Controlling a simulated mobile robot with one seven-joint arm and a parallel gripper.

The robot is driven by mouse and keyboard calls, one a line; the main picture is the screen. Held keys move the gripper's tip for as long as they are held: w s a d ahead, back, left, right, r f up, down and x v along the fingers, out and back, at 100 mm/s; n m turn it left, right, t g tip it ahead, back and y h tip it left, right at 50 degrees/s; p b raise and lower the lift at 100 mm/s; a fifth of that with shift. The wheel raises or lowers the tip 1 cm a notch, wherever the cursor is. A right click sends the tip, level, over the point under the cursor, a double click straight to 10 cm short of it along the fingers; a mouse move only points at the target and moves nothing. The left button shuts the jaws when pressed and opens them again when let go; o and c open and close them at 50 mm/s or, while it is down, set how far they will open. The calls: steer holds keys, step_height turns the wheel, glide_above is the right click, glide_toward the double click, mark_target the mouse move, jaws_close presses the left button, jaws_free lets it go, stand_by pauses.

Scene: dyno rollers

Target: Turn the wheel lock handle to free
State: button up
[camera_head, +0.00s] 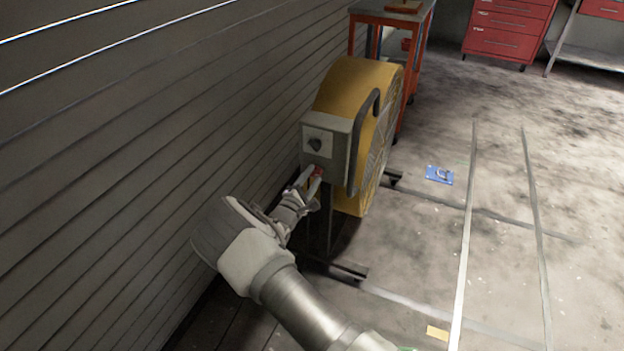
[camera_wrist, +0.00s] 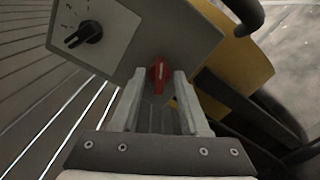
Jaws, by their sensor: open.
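A red handle (camera_wrist: 160,75) sits low on a grey control box (camera_wrist: 185,38) in the wrist view; I take it for the wheel lock handle. My gripper (camera_wrist: 163,88) is open, with one finger on each side of the handle. I cannot tell whether the fingers touch it. The box is mounted on a yellow drum fan (camera_head: 350,85).
A black knob (camera_wrist: 86,35) on a light plate sits beside the red handle. A slatted wall (camera_head: 150,120) runs close along the left. A red cart (camera_head: 428,20) stands behind the fan. Metal rails and a blue plate (camera_head: 439,174) lie on the floor at right.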

steer(key=shift+c, duration=0.3)
jaws_close()
steer(key=shift+n, duration=0.4)
steer(key=n+p, duration=0.1)
steer(key=n, duration=0.2)
steer(key=shift+r, duration=0.15)
steer(key=n, duration=0.2)
steer(key=shift+a+n, duration=0.1)
steer(key=shift+n, duration=0.3)
steer(key=n+p, duration=0.1)
steer(key=n, duration=0.4)
steer(key=shift+a+n, duration=0.1)
steer(key=shift+n, duration=0.2)
steer(key=shift+o, duration=0.3)
jaws_free()
